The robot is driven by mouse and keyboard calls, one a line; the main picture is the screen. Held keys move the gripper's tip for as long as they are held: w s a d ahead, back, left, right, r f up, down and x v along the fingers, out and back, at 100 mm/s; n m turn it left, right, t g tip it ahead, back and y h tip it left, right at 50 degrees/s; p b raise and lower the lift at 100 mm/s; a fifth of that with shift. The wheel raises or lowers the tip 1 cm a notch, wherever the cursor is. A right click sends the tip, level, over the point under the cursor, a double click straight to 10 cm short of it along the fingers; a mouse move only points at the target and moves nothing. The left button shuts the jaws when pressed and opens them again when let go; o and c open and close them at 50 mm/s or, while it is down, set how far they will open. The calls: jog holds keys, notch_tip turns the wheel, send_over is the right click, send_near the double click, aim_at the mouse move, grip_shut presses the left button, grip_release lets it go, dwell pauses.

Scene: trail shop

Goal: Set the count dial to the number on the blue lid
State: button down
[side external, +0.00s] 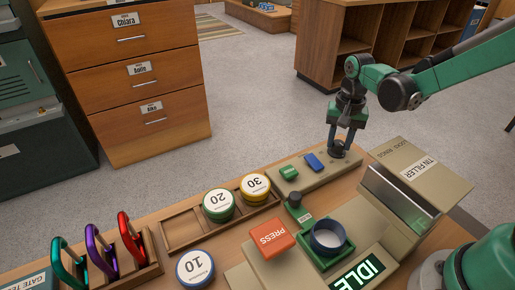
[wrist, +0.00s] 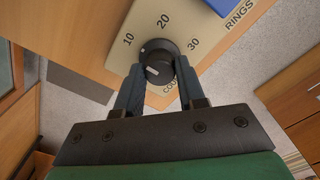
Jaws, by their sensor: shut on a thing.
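The count dial (wrist: 157,60) is a round dark knob on a beige panel, with 10, 20 and 30 printed around it. My gripper (wrist: 157,72) is shut on the dial, one finger on each side. A small light dot on its upper-left edge faces the 10; a pale mark also shows on its cap, and I cannot tell which is the pointer. In the side view my gripper (side external: 338,150) reaches down to the panel's far end and mostly hides the dial. The blue-rimmed lid (side external: 195,268) reads 10 and sits at the front, outside the wooden tray.
A green-rimmed lid (side external: 218,204) reading 20 and a yellow-rimmed lid (side external: 255,186) reading 30 are in the wooden tray (side external: 180,232). A blue slider (side external: 314,162) and green switch (side external: 289,173) sit near the dial. An orange PRESS button (side external: 271,238) and IDLE display (side external: 358,274) stand nearer.

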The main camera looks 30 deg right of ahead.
aim_at(339, 142)
jog(key=c, duration=0.5)
grip_release()
jog(key=shift+r, duration=2.8)
jog(key=s+a+r+n+t, duration=0.1)
jog(key=s+a+n+t, duration=0.1)
jog(key=n, duration=0.1)
jog(key=s+a+r+n+t, duration=0.2)
jog(key=s+n, duration=0.1)
jog(key=s+a+r+n+t, duration=0.1)
jog(key=s+a+n+t, duration=0.1)
jog(key=n+t, duration=0.1)
jog(key=shift+s+r, duration=0.3)
jog(key=shift+s, duration=0.05)
